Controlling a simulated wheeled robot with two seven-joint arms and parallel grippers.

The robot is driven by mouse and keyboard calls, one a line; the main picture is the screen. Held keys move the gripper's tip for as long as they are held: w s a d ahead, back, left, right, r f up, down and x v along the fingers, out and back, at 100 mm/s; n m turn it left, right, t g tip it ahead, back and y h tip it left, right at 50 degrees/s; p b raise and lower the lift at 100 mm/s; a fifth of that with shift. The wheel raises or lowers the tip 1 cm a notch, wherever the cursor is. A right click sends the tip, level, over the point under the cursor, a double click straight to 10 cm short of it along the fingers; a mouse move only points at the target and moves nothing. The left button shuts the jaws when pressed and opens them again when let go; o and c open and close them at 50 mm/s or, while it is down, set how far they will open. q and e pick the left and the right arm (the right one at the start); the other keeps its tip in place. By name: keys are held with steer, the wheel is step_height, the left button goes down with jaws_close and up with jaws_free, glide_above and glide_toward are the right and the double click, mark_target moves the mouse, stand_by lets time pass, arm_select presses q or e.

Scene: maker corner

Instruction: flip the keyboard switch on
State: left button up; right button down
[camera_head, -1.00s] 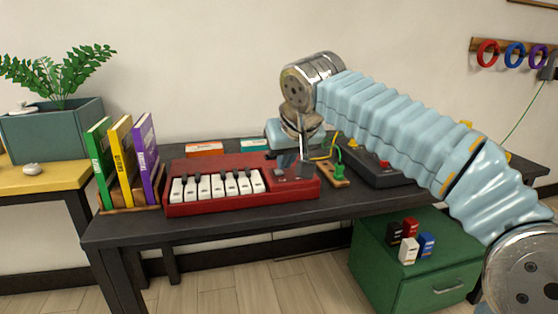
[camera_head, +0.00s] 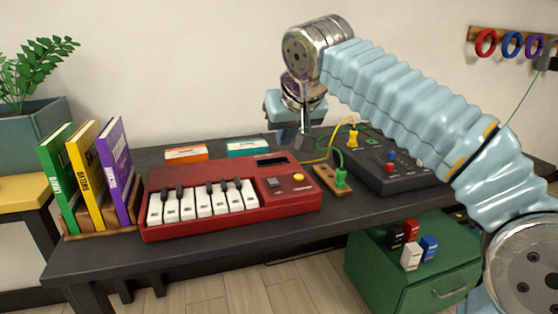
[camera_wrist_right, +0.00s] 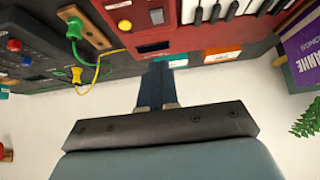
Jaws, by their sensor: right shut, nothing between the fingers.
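The red keyboard (camera_head: 232,212) with white and black keys sits on the dark table. In the right wrist view the switch (camera_wrist_right: 157,16) and the display (camera_wrist_right: 153,48) show near the top. My right gripper (camera_head: 301,146) points down behind the keyboard's back right corner, above the table and apart from the switch. In the wrist view its fingers (camera_wrist_right: 157,66) are together and empty. My left gripper is in neither view.
A dark box with knobs (camera_head: 392,172) and a wooden strip with a green plug (camera_head: 341,179) stand right of the keyboard, with cables. Orange (camera_head: 186,153) and teal (camera_head: 248,148) boxes lie behind it. Books (camera_head: 88,172) stand at left.

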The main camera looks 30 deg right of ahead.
glide_above(276, 183)
steer(key=f, duration=0.8)
steer(key=shift+s+a+b, duration=0.1)
steer(key=shift+s+b, duration=0.2)
steer(key=shift+b, duration=0.1)
steer(key=shift+s+a+f+b, duration=0.1)
steer(key=shift+s+f+b, duration=0.05)
steer(key=shift+f, duration=0.45)
steer(key=shift+s+f+b, duration=0.1)
steer(key=shift+f+b, duration=0.05)
steer(key=shift+f, duration=0.4)
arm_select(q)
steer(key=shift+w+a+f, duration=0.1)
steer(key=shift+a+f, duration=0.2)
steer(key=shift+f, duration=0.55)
arm_select(e)
steer(key=shift+f, duration=0.7)
steer(key=f+b, duration=0.1)
steer(key=b, duration=0.2)
steer(key=shift+s+f+t, duration=0.15)
steer(key=shift+t, duration=0.15)
steer(key=shift+r, duration=0.25)
steer(key=shift+r+p, duration=0.75)
steer(key=shift+r, duration=0.15)
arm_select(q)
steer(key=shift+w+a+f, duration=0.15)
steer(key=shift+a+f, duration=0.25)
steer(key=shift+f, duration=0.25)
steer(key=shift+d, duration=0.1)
